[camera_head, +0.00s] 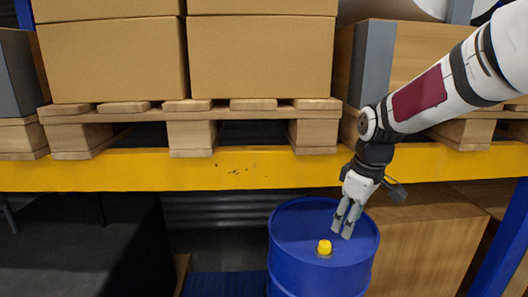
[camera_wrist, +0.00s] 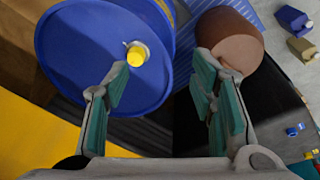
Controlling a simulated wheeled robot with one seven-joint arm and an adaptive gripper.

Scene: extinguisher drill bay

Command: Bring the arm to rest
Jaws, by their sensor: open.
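My gripper (camera_head: 346,218) hangs from my arm over the right part of a blue drum's top (camera_head: 298,230) in the head view. Its fingers point down and it holds nothing. In the wrist view my gripper (camera_wrist: 168,75) shows its two fingers spread apart. A yellow cap (camera_head: 324,247) stands on the drum's lid, to the left of and below the fingertips in the head view. In the wrist view the yellow cap (camera_wrist: 137,55) is close by the left fingertip; I cannot tell whether they touch. My arm reaches in from the upper right.
A yellow rack beam (camera_head: 230,168) runs behind the drum, with a wooden pallet (camera_head: 190,125) and cardboard boxes (camera_head: 260,55) above it. A brown box (camera_head: 425,245) stands right of the drum. A brown cylinder (camera_wrist: 230,40) and small blocks on a grey floor show in the wrist view.

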